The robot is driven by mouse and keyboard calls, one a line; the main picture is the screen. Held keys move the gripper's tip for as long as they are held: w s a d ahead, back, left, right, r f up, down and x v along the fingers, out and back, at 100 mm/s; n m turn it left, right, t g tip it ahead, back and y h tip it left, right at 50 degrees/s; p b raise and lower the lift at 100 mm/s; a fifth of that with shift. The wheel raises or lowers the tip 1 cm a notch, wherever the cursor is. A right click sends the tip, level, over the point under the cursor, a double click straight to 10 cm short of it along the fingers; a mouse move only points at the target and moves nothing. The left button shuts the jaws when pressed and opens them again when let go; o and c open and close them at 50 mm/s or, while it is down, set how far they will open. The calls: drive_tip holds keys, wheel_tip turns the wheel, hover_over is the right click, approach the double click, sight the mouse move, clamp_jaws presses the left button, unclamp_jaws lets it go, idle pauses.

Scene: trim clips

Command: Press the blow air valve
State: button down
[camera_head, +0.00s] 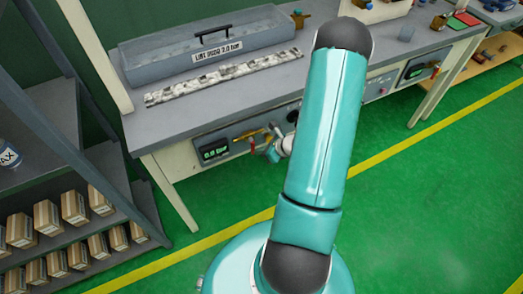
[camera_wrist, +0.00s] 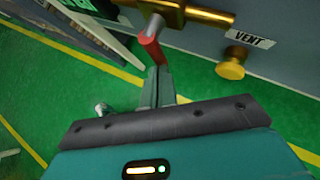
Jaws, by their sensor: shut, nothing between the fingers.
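A brass valve body (camera_wrist: 175,10) with a red lever handle (camera_wrist: 152,45) sits on the bench's front panel at the top of the wrist view. The red handle also shows small in the head view (camera_head: 253,145). A round brass knob (camera_wrist: 232,65) is right of the handle, below a label reading "VENT" (camera_wrist: 250,38). No label reading blow air is legible. My gripper (camera_wrist: 158,72) is shut and empty, its tips close to the end of the red handle. I cannot tell whether they touch. In the head view my gripper (camera_head: 271,153) is small, just right of the handle.
A display (camera_head: 215,152) sits on the panel left of the valve. A grey toolbox (camera_head: 205,50) and a speckled strip (camera_head: 222,78) lie on the bench top (camera_head: 150,118). A shelf with several boxes (camera_head: 47,220) stands at left. Green floor lies open at right.

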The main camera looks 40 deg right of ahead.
drive_tip(key=shift+a+f+y, duration=0.1)
drive_tip(key=shift+y, duration=0.2)
drive_tip(key=shift+w+a+r+m+t+y, duration=0.15)
drive_tip(key=shift+a+m+t+y, duration=0.5)
drive_tip(key=shift+m+t+y, duration=0.65)
drive_tip(key=shift+w+a+m+t+y, duration=0.25)
drive_tip(key=shift+a+m+t+y, duration=0.35)
drive_tip(key=shift+m+t+y, duration=0.65)
drive_tip(key=shift+w+a+r+m+t+y, duration=0.1)
drive_tip(key=shift+w+a+m+t+y, duration=0.1)
drive_tip(key=shift+a+m+t+y, duration=0.75)
drive_tip(key=shift+d+f+t+y, duration=0.1)
drive_tip(key=shift+d+t+y, duration=0.25)
drive_tip(key=shift+y, duration=0.25)
drive_tip(key=s+a+f+v, duration=0.1)
drive_tip(key=a+v, duration=0.1)
drive_tip(key=v, duration=1)
drive_tip(key=shift+s+d+f, duration=0.2)
drive_tip(key=shift+s+f, duration=0.05)
drive_tip(key=shift+s, duration=0.15)
